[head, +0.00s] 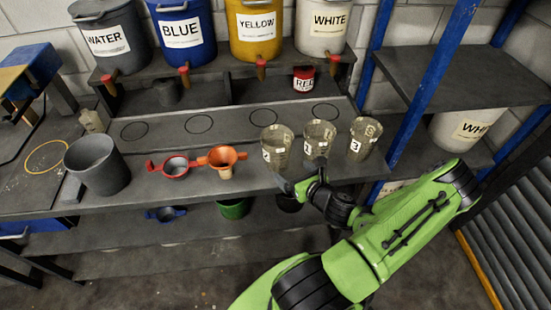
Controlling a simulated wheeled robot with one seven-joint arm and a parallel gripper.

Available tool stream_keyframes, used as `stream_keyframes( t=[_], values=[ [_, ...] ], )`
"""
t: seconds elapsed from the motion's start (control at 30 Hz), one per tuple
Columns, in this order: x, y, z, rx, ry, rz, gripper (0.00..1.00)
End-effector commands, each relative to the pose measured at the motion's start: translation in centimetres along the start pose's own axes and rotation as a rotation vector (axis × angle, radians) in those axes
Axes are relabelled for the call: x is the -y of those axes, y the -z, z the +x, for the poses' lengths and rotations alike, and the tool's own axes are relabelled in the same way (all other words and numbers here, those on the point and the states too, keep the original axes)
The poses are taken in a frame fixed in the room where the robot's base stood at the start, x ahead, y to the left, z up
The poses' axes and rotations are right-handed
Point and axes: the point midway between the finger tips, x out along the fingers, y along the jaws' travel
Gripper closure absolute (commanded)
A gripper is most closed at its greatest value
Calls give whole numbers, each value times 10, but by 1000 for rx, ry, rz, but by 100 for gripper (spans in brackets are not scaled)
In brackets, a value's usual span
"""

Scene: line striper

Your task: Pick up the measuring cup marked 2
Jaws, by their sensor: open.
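Three clear measuring cups stand in a row at the right of the bench. The left cup (278,142) and the right cup (366,136) flank the middle measuring cup (320,135). Each has a small white label; the middle one appears to read 2, though the print is tiny. My gripper (301,176) is open and empty at the bench's front edge. It is just in front of the middle cup, with one finger to the left and one near the cup's lower part. Whether a finger touches the cup I cannot tell.
A grey bucket (97,166), a red funnel (175,167) and an orange funnel (222,158) stand left on the bench. A blue post (432,75) rises right of the cups. Bench with drawn circles is clear behind.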

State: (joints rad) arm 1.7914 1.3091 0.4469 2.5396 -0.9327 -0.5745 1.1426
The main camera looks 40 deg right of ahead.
Motion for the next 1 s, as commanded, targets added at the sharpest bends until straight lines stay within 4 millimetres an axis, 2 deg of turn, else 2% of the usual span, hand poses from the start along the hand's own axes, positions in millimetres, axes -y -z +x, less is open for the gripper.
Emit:
stream_keyframes(
  t=[0.03,0.07,0.3,0.57,0.77,1.0],
  values=[
    [1,9,6,-7,0,-9,0],
    [2,10,9,-9,0,-11,0],
    [0,6,26,1,0,-11,0],
    [-1,-2,60,2,-1,-6,0],
    [-3,-4,95,2,-1,-5,0],
    [-2,-3,101,1,2,-2,0]
  ],
)
